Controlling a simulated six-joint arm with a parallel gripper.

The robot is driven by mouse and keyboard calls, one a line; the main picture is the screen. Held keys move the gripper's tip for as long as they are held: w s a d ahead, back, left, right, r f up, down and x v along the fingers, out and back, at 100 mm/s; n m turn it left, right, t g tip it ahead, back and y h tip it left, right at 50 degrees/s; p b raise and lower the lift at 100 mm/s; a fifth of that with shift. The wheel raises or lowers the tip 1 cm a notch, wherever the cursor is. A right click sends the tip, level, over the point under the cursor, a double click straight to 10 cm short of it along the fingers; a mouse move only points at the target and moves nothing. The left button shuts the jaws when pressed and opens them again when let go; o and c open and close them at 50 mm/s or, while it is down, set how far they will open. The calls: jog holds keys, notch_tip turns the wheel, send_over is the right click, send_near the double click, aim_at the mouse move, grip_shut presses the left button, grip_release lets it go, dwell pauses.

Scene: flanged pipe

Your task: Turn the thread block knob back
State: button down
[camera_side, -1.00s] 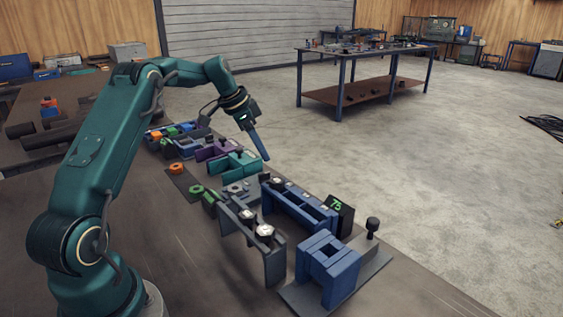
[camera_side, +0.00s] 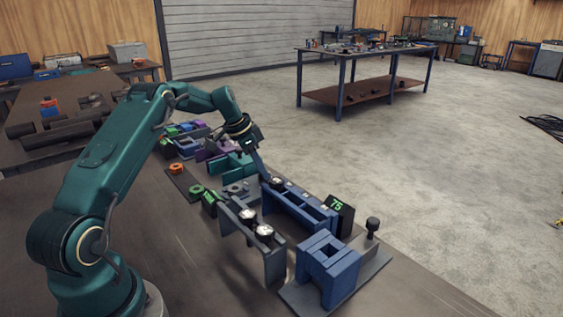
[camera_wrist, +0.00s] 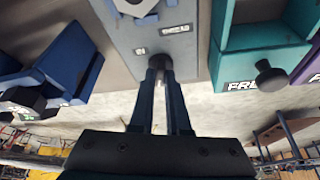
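The grey thread block (camera_wrist: 185,45) with a hex nut (camera_wrist: 135,6) and small white labels is at the top middle of the wrist view. Its dark knob (camera_wrist: 160,63) sticks out toward me. My gripper (camera_wrist: 160,72) is at this knob, a fingertip at each side of it and a narrow gap between the fingers. The tips cover part of the knob, and I cannot tell whether they press on it. In the side view, my gripper (camera_side: 262,174) points down beside the far end of the blue rack, and the knob is hidden there.
A teal block (camera_wrist: 262,35) with its own dark knob (camera_wrist: 271,76) stands close on the right in the wrist view. A blue fixture (camera_wrist: 55,65) is close on the left. In the side view, the blue rack (camera_side: 300,207) and a small display (camera_side: 338,208) stand nearby.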

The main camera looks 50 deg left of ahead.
jog(key=n+y, duration=0.1)
jog(key=n, duration=0.2)
jog(key=shift+d+n, duration=0.15)
jog(key=shift+n, duration=0.25)
jog(key=c, duration=0.9)
grip_release()
jog(key=shift+r, duration=0.1)
jog(key=shift+v, duration=2.5)
jog(key=shift+d, duration=0.1)
